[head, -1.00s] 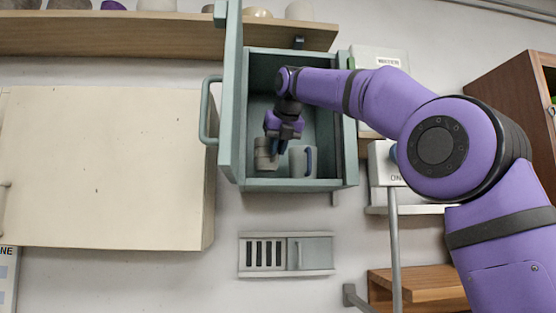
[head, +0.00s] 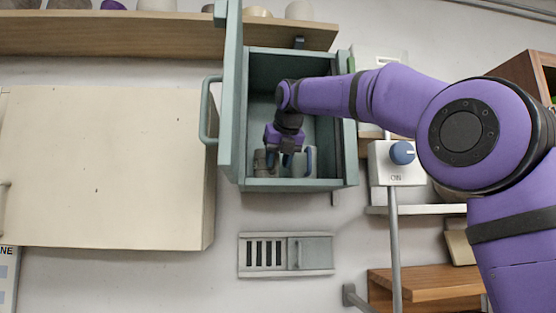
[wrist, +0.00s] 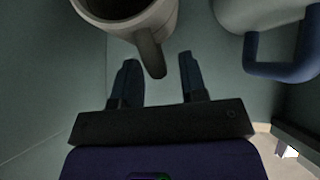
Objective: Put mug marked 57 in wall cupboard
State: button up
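The wall cupboard (head: 350,160) is teal and its door (head: 231,100) stands open. A grey-brown mug (head: 260,163) stands on its floor at the left, partly behind my gripper (head: 279,159). A pale mug (head: 299,166) with a blue handle stands to its right. In the wrist view the grey-brown mug (wrist: 166,12) shows its dark inside, its handle pointing toward my gripper (wrist: 158,60). The fingers are apart, one each side of the handle's end, with gaps showing. The blue-handled mug (wrist: 240,14) is at the upper right. No number is readable on either mug.
The cupboard's side walls and front edge lie close around my gripper. A closed cream cabinet (head: 100,165) hangs to the left, and a shelf (head: 120,35) runs above. A box with a blue knob (head: 402,153) is to the right, and a vent (head: 286,255) is below.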

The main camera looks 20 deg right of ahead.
jog(key=v, duration=1.2)
jog(key=s+d+f+m+g, duration=0.1)
jog(key=s+d+f+m, duration=0.1)
jog(key=s+f+m, duration=0.8)
jog(key=s+d+f+m+g, duration=0.1)
jog(key=s+d+f+m, duration=0.1)
jog(key=s+f+m, duration=0.8)
jog(key=s+d+f+m+g, duration=0.1)
jog(key=s+d+f+m, duration=0.2)
jog(key=s+f+m, duration=0.7)
notch_tip(320, 180, down, 15)
jog(key=m, duration=0.6)
jog(key=shift+s+r+g, duration=0.2)
jog(key=shift+s+g, duration=0.05)
jog(key=shift+g, duration=0.15)
jog(key=shift+a, duration=0.1)
